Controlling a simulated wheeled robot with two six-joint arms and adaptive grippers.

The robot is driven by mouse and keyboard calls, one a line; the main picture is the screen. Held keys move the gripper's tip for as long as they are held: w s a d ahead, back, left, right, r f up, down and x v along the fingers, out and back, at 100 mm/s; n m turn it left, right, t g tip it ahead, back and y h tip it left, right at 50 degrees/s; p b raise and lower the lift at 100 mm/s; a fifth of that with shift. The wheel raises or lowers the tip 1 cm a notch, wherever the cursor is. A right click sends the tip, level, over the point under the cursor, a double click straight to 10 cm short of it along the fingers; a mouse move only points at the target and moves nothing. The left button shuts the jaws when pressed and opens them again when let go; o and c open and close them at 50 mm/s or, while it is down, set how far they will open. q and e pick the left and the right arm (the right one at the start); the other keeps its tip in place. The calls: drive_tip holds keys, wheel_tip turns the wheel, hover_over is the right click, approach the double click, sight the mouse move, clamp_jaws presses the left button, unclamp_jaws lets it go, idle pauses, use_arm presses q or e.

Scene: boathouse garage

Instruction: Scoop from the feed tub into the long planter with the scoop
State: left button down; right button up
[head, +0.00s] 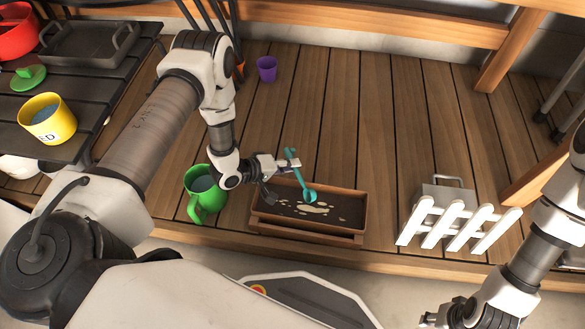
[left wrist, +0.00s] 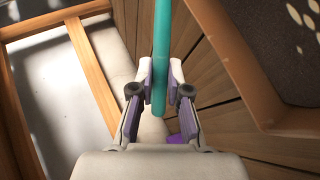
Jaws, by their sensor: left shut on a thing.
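The feed tub (head: 47,121) is a yellow tub with "ED" visible on it and bluish contents, standing on the dark slatted table at left. The long planter (head: 312,234) is a brown wooden box with dark soil and pale patches on it, on the deck at centre. My left gripper (head: 291,163) is shut on the handle of the teal scoop (head: 301,176). The scoop's bowl is low over the planter's middle; I cannot tell whether it touches the soil. The handle also shows in the left wrist view (left wrist: 161,45). My right gripper (head: 440,318) is at the bottom right, its jaws unclear.
A green jug (head: 206,194) stands just left of the planter. A white picket piece (head: 458,226) and a grey handled box (head: 446,193) are to the right. A purple cup (head: 267,69) stands further back.

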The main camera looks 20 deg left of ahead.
use_arm(q)
drive_tip(key=r+g+y+p, duration=0.1)
drive_tip(key=g+y+p, duration=0.1)
drive_tip(key=d+r+y+p, duration=0.1)
drive_tip(key=p, duration=0.1)
drive_tip(key=shift+w+r+g, duration=0.3)
drive_tip(key=shift+w+g, duration=0.05)
drive_tip(key=shift+g, duration=0.05)
drive_tip(key=shift+w+d+g+y+p, duration=0.15)
drive_tip(key=shift+g+y+p, duration=0.15)
drive_tip(key=shift+g+y, duration=0.25)
drive_tip(key=shift+w+g+y+p, duration=0.1)
drive_tip(key=shift+g+y+p, duration=0.15)
drive_tip(key=shift+g+y, duration=0.3)
use_arm(e)
wheel_tip(320, 180, up, 6)
drive_tip(key=r, duration=0.1)
use_arm(q)
drive_tip(key=g+y+b, duration=0.1)
drive_tip(key=b, duration=0.4)
drive_tip(key=g+y+b, duration=0.2)
drive_tip(key=b, duration=0.2)
drive_tip(key=n+g+y+b, duration=0.1)
drive_tip(key=g+y+b, duration=0.1)
drive_tip(key=b, duration=0.3)
drive_tip(key=shift+w+d+r+b, duration=0.25)
drive_tip(key=shift+d+r+b, duration=0.05)
drive_tip(key=shift+d+r, duration=0.1)
use_arm(e)
wheel_tip(320, 180, down, 15)
